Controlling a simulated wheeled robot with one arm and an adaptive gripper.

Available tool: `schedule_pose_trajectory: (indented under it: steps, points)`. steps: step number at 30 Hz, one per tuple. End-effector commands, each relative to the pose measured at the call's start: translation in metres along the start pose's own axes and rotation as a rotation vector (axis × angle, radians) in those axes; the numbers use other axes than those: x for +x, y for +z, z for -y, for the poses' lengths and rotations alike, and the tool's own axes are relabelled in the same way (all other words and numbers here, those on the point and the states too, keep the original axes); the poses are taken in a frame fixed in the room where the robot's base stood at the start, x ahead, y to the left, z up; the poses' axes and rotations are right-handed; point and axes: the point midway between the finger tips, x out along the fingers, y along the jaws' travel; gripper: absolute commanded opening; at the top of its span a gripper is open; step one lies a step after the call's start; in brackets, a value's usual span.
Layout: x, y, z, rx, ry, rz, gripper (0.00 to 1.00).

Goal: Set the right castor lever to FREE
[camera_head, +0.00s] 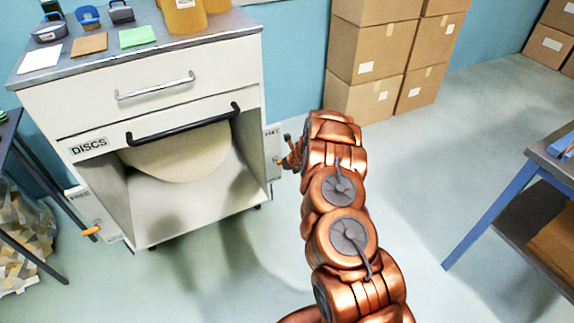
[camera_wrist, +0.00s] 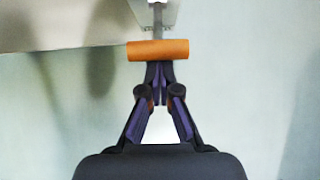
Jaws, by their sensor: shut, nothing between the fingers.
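The right castor lever has an orange grip (camera_wrist: 158,50), lying crosswise at the top of the wrist view on a thin metal stem. In the head view its small orange end (camera_head: 281,162) shows beside the right plate (camera_head: 271,150) of the white cabinet (camera_head: 200,212). The lettering on that plate is too small to read. My gripper (camera_wrist: 159,68) is shut and empty, its fingertips right at the near side of the orange grip; I cannot tell whether they touch it. In the head view my gripper (camera_head: 291,158) is small and partly hidden by my arm.
The left castor lever (camera_head: 92,231) also has an orange grip. The cabinet holds a large pale roll (camera_head: 180,155) below a black handle. Cardboard boxes (camera_head: 368,55) stand behind, and a blue-legged table (camera_head: 490,210) stands at right. Floor between is clear.

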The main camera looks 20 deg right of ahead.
Motion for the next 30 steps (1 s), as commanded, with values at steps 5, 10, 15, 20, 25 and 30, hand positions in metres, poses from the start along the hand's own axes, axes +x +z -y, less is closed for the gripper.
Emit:
schedule_pose_trajectory:
  steps: [5, 10, 15, 20, 25, 30]
  points:
    - [-0.006, 0.018, -0.002, -0.006, 0.003, 0.025, 0.00]
    - [-0.007, 0.023, -0.002, -0.007, 0.004, 0.032, 0.00]
    - [-0.009, 0.027, -0.002, -0.008, 0.004, 0.038, 0.00]
    - [-0.009, 0.029, -0.002, -0.009, 0.004, 0.044, 0.00]
    - [-0.007, 0.022, 0.001, -0.006, 0.001, 0.045, 0.00]
    - [-0.004, 0.004, 0.005, 0.001, 0.000, 0.035, 0.00]
